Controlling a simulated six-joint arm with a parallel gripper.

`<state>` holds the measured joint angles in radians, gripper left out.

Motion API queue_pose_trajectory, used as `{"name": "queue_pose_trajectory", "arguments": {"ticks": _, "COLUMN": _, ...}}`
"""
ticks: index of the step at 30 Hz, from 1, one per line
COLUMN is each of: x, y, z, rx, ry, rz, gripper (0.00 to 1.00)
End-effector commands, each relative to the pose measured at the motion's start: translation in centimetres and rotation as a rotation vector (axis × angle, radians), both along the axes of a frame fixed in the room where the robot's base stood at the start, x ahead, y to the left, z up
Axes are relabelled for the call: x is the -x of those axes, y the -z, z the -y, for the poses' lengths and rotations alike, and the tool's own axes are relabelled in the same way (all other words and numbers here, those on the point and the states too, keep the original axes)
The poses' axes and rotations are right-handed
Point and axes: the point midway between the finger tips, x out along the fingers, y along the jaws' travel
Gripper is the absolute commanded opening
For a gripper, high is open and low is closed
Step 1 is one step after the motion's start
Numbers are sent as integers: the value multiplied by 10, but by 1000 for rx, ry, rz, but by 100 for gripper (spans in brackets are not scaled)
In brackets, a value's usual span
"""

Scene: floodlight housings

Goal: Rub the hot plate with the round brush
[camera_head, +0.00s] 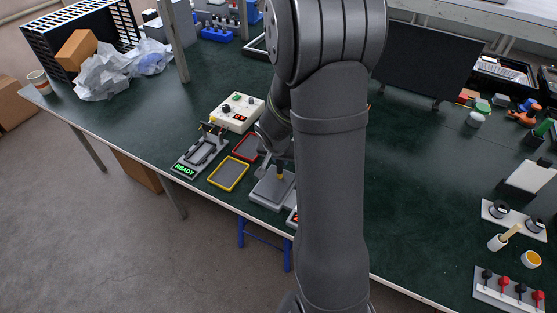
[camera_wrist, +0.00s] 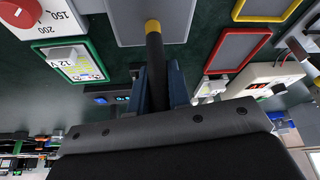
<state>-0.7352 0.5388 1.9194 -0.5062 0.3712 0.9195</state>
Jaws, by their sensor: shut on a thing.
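My gripper (camera_wrist: 158,88) is shut on the handle, with a jaw on each side. In the head view my arm hides most of it. The grey flat plate, which looks like the hot plate (camera_head: 270,191), lies near the table's front edge; it also shows at the top of the wrist view (camera_wrist: 125,30). The brush's yellow end overlaps the plate, but I cannot tell whether they touch.
Yellow-rimmed (camera_head: 229,174) and red-rimmed (camera_wrist: 235,49) trays lie beside the plate. A READY fixture (camera_head: 198,152) and a white control box (camera_head: 237,112) stand left of it. A red dial (camera_wrist: 20,10) is close by. The table's right middle is clear.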

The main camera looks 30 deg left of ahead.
Motion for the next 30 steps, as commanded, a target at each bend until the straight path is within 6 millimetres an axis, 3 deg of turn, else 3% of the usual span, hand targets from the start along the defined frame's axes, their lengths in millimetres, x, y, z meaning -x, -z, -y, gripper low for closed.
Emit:
{"name": "queue_pose_trajectory", "arguments": {"ticks": 11, "x": 35, "y": 0, "z": 0, "rx": 1, "ry": -3, "rz": 1, "gripper": 0}}
{"name": "queue_pose_trajectory", "arguments": {"ticks": 15, "x": 33, "y": -23, "z": -1, "rx": -4, "ry": 1, "rz": 3, "gripper": 0}}
{"name": "queue_pose_trajectory", "arguments": {"ticks": 30, "x": 33, "y": -67, "z": 0, "rx": -3, "ry": 0, "rz": 1, "gripper": 0}}
